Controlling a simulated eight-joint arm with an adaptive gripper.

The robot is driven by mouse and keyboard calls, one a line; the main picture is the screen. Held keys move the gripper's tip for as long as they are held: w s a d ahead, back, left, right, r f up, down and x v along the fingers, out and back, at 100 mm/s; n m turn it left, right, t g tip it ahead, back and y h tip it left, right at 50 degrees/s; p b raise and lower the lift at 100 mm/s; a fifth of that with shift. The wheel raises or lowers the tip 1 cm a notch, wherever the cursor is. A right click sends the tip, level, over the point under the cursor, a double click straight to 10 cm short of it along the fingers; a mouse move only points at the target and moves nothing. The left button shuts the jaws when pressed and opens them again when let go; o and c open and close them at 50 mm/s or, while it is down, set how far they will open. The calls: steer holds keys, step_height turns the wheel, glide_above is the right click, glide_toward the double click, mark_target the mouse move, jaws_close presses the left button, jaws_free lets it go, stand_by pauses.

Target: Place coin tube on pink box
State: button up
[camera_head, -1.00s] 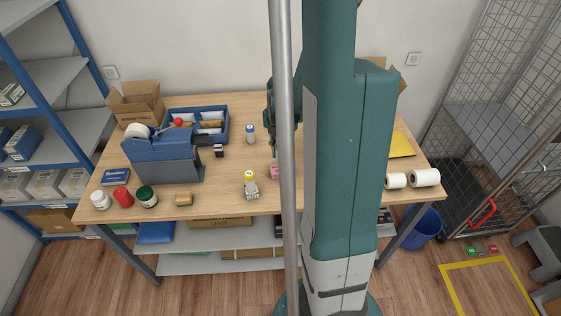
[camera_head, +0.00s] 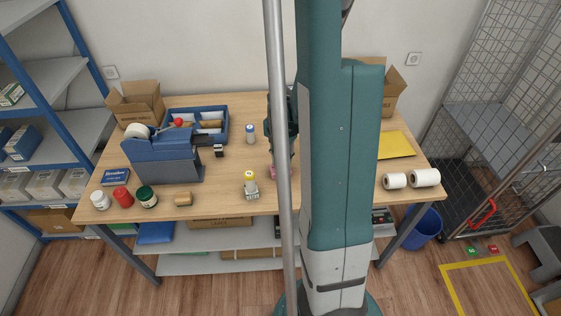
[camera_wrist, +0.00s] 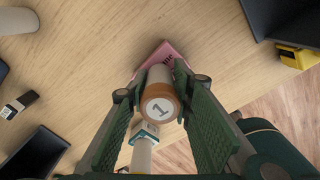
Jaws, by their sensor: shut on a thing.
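The coin tube (camera_wrist: 160,92), brownish with an orange rim and a white end marked "1", sits between the green fingers of my gripper (camera_wrist: 158,84) in the wrist view. My gripper is shut on it. The pink box (camera_wrist: 166,56) shows just beyond the tube's far end, partly covered by the tube and fingers. I cannot tell whether tube and box touch. In the head view the pink box (camera_head: 272,173) is a small patch on the table, mostly hidden by my arm and the pole. My gripper (camera_head: 281,152) is above it there, and the tube is not clearly visible.
A yellow-topped bottle (camera_head: 250,184) stands left of the pink box on the wooden table (camera_head: 225,185). A blue-capped tube (camera_head: 250,133) stands farther back. A blue tray (camera_head: 226,125) and a dispenser (camera_head: 165,158) are at left. White rolls (camera_head: 395,181) lie at right.

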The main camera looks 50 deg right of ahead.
steer(key=shift+f, duration=0.2)
steer(key=o, duration=0.9)
steer(key=shift+o, duration=0.2)
steer(key=shift+r, duration=0.15)
steer(key=shift+r, duration=6.05)
